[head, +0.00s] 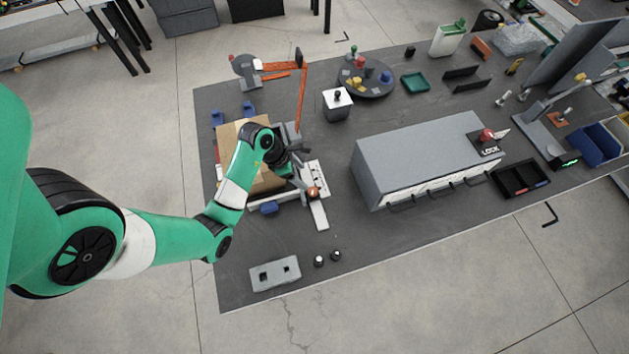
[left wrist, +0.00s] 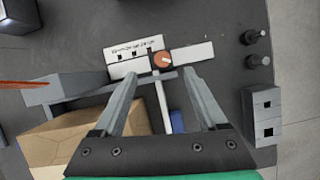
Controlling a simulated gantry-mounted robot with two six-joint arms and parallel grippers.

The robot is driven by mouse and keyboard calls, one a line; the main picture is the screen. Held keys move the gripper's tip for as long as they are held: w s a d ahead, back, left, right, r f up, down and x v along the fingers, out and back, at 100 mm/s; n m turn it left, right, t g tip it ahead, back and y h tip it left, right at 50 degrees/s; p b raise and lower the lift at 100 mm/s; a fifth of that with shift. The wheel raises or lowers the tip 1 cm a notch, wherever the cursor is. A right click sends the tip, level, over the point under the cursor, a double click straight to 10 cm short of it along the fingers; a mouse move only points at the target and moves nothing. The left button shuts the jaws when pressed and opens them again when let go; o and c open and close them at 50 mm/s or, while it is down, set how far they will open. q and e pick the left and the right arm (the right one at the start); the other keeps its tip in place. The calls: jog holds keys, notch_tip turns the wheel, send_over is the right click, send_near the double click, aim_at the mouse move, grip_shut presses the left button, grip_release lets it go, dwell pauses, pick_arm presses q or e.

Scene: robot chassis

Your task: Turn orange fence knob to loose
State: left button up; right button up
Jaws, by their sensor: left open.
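The round orange fence knob (head: 313,192) sits on a white scale strip (head: 319,213) near the front of the wooden-block fixture. In the left wrist view the orange knob (left wrist: 163,60) has a short pale mark on its face, and printed marks show on the strip to its left. My left gripper (head: 301,180) reaches in from the left, close to the knob. In the left wrist view its two fingers (left wrist: 160,76) are spread and empty, with the knob just beyond the gap between their tips. I cannot tell any contact. My right gripper is not in view.
A wooden block (head: 270,183) lies beside the gripper. A grey drawer box (head: 420,150) with a red knob marked LOCK stands to the right. A grey socket block (head: 275,274) and two small black knobs (head: 327,258) lie near the front edge. The mat between them is clear.

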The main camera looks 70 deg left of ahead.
aim_at(313, 190)
pick_arm(q)
jog(key=shift+s+f, duration=0.2)
jog(key=shift+f, duration=0.35)
jog(key=shift+s+f, duration=0.2)
jog(key=shift+f, duration=0.35)
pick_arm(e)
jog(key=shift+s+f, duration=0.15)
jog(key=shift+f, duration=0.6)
pick_arm(q)
jog(key=b+x, duration=0.4)
jog(key=x, duration=0.6)
jog(key=shift+f+b, duration=0.15)
jog(key=shift+b, duration=0.15)
jog(key=shift+w+f, duration=0.25)
jog(key=shift+f, duration=0.35)
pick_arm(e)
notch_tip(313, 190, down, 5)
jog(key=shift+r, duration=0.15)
pick_arm(q)
jog(key=c, duration=1.2)
jog(key=shift+r, duration=0.1)
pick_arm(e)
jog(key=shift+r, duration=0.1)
